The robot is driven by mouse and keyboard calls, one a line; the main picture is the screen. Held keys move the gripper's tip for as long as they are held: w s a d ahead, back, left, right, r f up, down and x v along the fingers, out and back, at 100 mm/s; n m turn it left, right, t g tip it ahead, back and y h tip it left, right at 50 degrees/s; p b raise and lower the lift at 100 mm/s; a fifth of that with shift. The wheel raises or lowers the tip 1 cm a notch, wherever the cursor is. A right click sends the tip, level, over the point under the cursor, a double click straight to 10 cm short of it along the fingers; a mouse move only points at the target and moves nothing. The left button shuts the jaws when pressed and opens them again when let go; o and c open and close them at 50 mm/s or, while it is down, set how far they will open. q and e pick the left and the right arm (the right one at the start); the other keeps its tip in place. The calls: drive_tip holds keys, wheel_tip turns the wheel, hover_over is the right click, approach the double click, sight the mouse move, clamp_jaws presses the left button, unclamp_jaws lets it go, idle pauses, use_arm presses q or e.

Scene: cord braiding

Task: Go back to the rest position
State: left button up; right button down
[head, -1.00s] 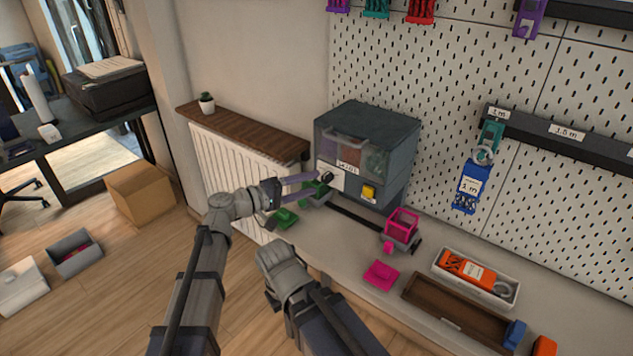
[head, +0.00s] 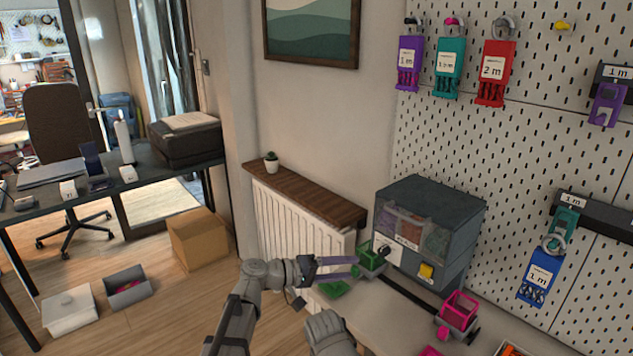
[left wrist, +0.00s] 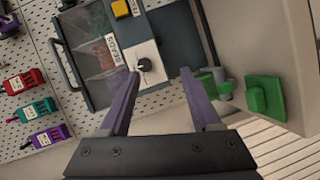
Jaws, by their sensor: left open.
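My left gripper (head: 355,266) is open, with nothing between its purple fingers. It is over the left end of the workbench, in front of the dark grey machine (head: 449,212). In the left wrist view the spread fingers (left wrist: 158,75) point toward the machine's black knob (left wrist: 144,65), apart from it as far as I can tell. My right arm (head: 329,333) shows only in part at the bottom of the head view, and its fingers are out of sight.
A green holder (head: 371,257) and a green piece (head: 333,289) are close to my left gripper. A pink holder (head: 459,309) stands at the bench's right. A radiator with a wooden shelf (head: 306,200) is behind. Open floor lies left, with a cardboard box (head: 197,239).

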use_arm(q)
drive_tip(key=s+a+f+m+g+y, duration=0.1)
drive_tip(key=s+a+f+y, duration=0.3)
drive_tip(key=a+f, duration=0.25)
drive_tip(key=s+a+f+g+y, duration=0.1)
drive_tip(key=s+a+f+y, duration=0.35)
drive_tip(key=f, duration=0.25)
drive_tip(key=s+a+f+g+y, duration=0.1)
drive_tip(key=s+a+f+y, duration=0.15)
drive_tip(key=a, duration=0.55)
drive_tip(key=s+a+f+y, duration=0.2)
drive_tip(key=s+a+y, duration=0.2)
drive_tip(key=a, duration=0.4)
drive_tip(key=s+d+m+g+y, duration=0.1)
drive_tip(key=s+d+m, duration=0.15)
drive_tip(key=d, duration=0.25)
drive_tip(key=s+d+m+y, duration=0.1)
drive_tip(key=s+d, duration=0.2)
drive_tip(key=d, duration=0.3)
wheel_tip(320, 180, up, 15)
drive_tip(key=p, duration=1.5)
drive_tip(key=shift+s+r, duration=0.15)
drive_tip(key=shift+s, duration=0.15)
